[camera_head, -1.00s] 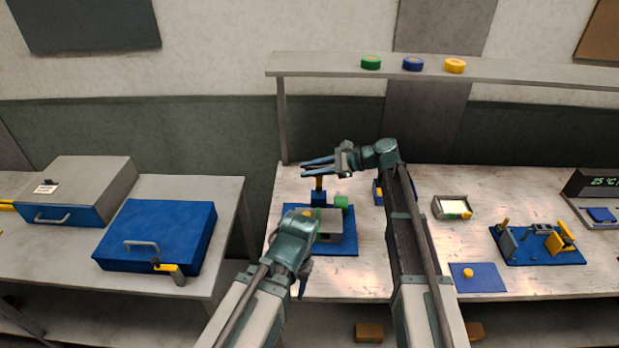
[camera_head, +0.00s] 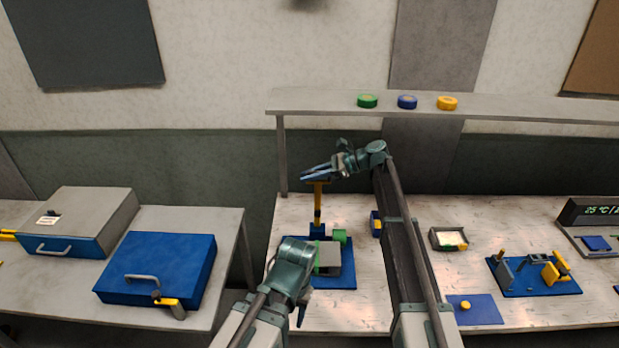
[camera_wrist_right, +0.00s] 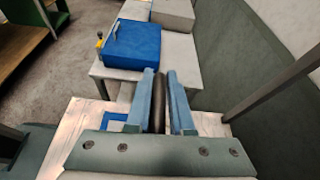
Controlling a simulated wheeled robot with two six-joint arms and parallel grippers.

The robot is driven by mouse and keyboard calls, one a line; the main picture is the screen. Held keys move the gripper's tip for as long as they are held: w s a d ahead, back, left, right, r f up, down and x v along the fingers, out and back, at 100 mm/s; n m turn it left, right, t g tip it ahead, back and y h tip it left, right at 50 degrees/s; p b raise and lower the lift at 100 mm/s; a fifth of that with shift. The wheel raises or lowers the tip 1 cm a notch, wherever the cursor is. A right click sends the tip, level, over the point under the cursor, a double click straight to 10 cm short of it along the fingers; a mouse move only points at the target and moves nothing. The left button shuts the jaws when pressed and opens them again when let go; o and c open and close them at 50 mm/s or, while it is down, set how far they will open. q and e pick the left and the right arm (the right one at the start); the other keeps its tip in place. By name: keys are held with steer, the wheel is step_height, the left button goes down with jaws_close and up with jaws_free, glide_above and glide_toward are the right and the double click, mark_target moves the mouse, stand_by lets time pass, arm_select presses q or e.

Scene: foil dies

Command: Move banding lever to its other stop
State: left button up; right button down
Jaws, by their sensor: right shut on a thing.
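The banding lever is a yellow shaft (camera_head: 318,203) standing nearly upright from a small blue block (camera_head: 318,231) on a blue base plate (camera_head: 340,278). My right gripper (camera_head: 318,172) is at the top of the shaft, its blue fingers pointing left. In the right wrist view its fingers (camera_wrist_right: 164,78) are shut on a dark round grip (camera_wrist_right: 159,105); in the head view the fingers hide this grip. My left gripper (camera_head: 301,312) is low in front of the plate; its fingers are too unclear to tell their state.
A grey block (camera_head: 329,262) and a green block (camera_head: 339,236) sit on the same plate. A shelf (camera_head: 500,107) spans behind, with three coloured rolls. A blue case (camera_head: 160,265) lies on the left table.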

steer(key=c, duration=0.8)
jaws_free()
steer(key=shift+w, duration=0.1)
steer(key=shift+c, duration=0.2)
steer(key=p+v, duration=0.5)
steer(key=v, duration=0.9)
steer(key=shift+f, duration=0.1)
